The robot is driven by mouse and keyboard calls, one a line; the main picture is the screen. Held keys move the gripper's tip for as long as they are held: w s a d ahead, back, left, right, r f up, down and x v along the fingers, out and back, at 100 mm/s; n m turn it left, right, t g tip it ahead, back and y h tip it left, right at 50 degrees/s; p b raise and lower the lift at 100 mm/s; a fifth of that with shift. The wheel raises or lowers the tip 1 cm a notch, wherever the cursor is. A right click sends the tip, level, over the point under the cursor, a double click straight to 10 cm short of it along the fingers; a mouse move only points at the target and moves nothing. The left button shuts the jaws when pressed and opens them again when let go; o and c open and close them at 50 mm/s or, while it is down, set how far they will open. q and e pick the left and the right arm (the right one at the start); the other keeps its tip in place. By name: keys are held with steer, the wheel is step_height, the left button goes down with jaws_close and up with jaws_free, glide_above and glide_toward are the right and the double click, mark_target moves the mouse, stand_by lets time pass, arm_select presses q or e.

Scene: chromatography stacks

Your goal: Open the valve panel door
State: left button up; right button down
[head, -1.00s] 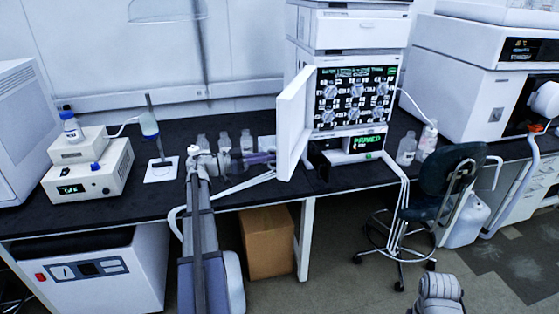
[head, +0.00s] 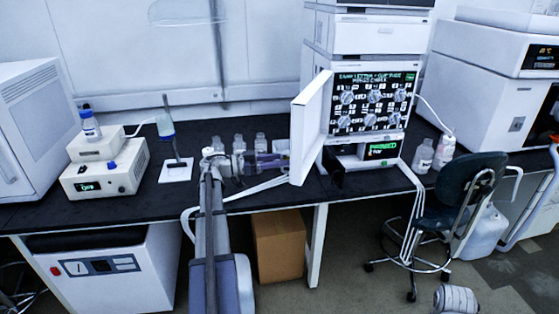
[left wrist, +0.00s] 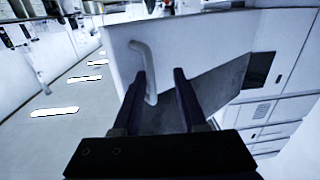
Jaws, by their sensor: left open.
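The valve panel door (head: 312,125) is a white panel on the left side of the instrument stack. It stands swung out, and the valve panel (head: 370,105) with its several round valves is uncovered. My left gripper (head: 284,160) is beside the door's left face, near its lower part; the head view does not show whether they touch. In the left wrist view, my left gripper (left wrist: 160,72) is open, its two dark fingers apart. A pale curved handle (left wrist: 142,60) on a white panel reaches down between the fingers, close to the left one.
Small bottles (head: 239,145) stand on the black bench (head: 130,205) behind my left arm. White tubing runs below the door. A chair (head: 470,190) is at the right, and a cardboard box (head: 278,245) sits under the bench.

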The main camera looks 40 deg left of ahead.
arm_select(q)
steer(key=shift+s, duration=0.1)
steer(key=v, duration=0.7)
steer(key=shift+s+a, duration=0.2)
steer(key=shift+a, duration=0.05)
stand_by(0.4)
